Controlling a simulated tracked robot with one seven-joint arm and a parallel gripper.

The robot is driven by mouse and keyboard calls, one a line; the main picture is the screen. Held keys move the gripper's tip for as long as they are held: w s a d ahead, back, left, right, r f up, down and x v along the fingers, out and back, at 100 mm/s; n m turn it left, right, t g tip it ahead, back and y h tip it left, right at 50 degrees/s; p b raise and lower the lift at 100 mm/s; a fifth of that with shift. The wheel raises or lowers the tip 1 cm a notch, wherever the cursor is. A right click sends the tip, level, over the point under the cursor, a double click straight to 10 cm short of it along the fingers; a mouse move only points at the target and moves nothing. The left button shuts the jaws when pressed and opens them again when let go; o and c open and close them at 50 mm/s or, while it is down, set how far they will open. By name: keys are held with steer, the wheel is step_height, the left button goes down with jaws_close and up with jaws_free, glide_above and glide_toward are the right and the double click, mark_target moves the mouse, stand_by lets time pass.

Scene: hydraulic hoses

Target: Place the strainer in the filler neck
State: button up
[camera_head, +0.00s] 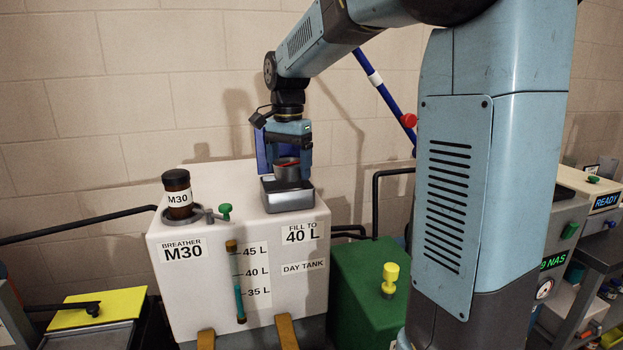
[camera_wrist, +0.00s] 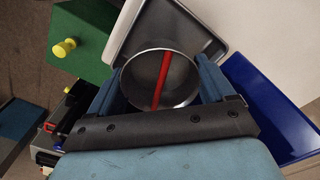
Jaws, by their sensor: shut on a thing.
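The strainer (camera_head: 287,173) is a round metal cup with a red bar across its mouth. It also shows in the wrist view (camera_wrist: 138,76), seen from above between both fingers. My gripper (camera_head: 289,162) is shut on its sides. The strainer is upright at a shallow rectangular metal tray (camera_head: 288,203) on the white day tank. Its lower part is at the tray's opening; I cannot tell whether it touches the floor. A grey round collar (camera_head: 190,217) is on the tank's left top, under the M30 breather (camera_head: 178,194). I cannot tell whether this is the filler neck.
A green knob (camera_head: 225,211) stands beside the collar. A blue panel (camera_wrist: 275,105) is close to my gripper. A green box (camera_head: 360,300) with a yellow knob (camera_head: 390,278) stands right of the tank.

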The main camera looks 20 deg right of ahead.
mark_target(286, 180)
steer(key=shift+w+a+f, duration=0.2)
steer(key=shift+f, duration=0.15)
steer(key=shift+w+a+f, duration=0.15)
steer(key=shift+f, duration=1.6)
steer(key=shift+f, duration=0.6)
steer(key=o, duration=1)
steer(key=shift+r, duration=0.15)
